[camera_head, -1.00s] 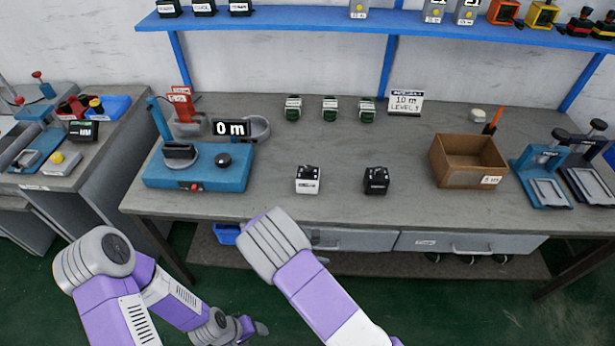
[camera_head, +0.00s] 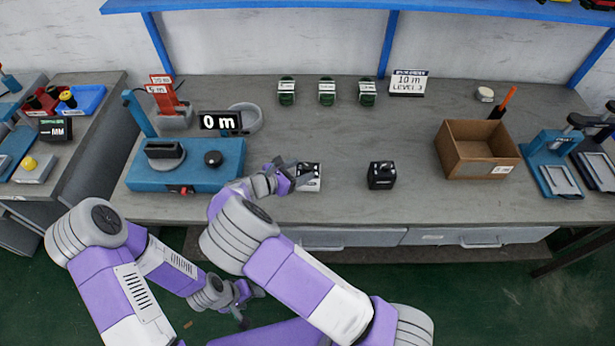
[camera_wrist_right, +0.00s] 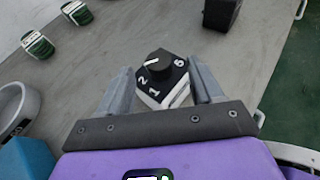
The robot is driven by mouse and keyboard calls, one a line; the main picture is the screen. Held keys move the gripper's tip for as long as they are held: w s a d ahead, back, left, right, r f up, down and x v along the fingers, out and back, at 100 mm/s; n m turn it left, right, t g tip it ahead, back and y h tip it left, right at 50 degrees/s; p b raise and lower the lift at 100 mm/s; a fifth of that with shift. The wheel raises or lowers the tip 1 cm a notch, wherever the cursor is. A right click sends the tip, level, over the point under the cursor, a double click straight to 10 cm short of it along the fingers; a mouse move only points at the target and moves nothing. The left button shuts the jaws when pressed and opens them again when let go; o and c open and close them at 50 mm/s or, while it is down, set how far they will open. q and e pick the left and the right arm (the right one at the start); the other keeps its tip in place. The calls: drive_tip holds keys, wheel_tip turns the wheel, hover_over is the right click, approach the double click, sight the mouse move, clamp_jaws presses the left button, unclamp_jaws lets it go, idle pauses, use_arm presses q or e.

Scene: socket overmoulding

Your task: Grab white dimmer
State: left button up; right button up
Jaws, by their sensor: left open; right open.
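The white dimmer (camera_head: 311,184) stands on the workbench, left of the black dimmer (camera_head: 381,176). In the right wrist view the white dimmer (camera_wrist_right: 176,97) shows a black top with a knob and numbers, and a white side. My right gripper (camera_head: 291,170) is open at its left side and partly covers it in the head view. In the right wrist view the open fingers (camera_wrist_right: 160,75) lie on either side of the dimmer, with gaps visible. My left gripper (camera_head: 243,309) is open and empty, low in front of the bench.
Several green-and-white coils (camera_head: 327,92) sit at the back. A cardboard box (camera_head: 478,150) is on the right. Bench space between black dimmer and box is clear.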

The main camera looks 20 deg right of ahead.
drive_tip(key=x, duration=0.2)
drive_tip(key=shift+w+d+f, duration=0.15)
drive_tip(key=shift+d, duration=0.15)
clamp_jaws()
